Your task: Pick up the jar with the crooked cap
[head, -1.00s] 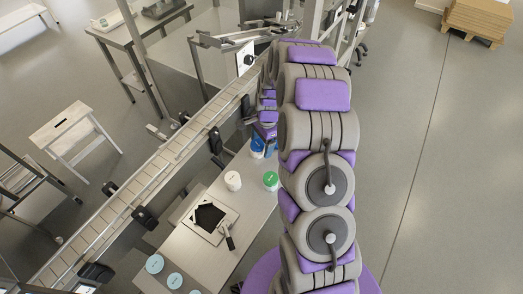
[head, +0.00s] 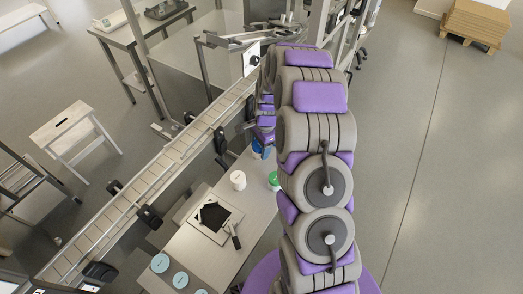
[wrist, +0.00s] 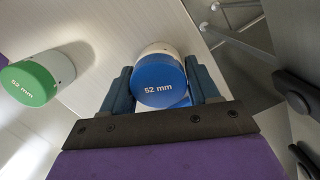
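A white jar with a blue cap marked "52 mm" (wrist: 160,82) sits between the two fingers of my gripper (wrist: 162,75) in the wrist view. The fingers stand close on either side of it; whether they press on it I cannot tell. In the head view the blue-capped jar (head: 257,151) shows just below my gripper (head: 264,132), partly hidden by it. I cannot make out which cap is crooked.
A white jar (head: 238,179) stands on the table (head: 193,247). A light tray with a black patch (head: 212,217) and a handled tool (head: 234,236) lie nearby. Several light-blue discs (head: 160,263) lie at the near end. A conveyor (head: 150,185) runs along the left side.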

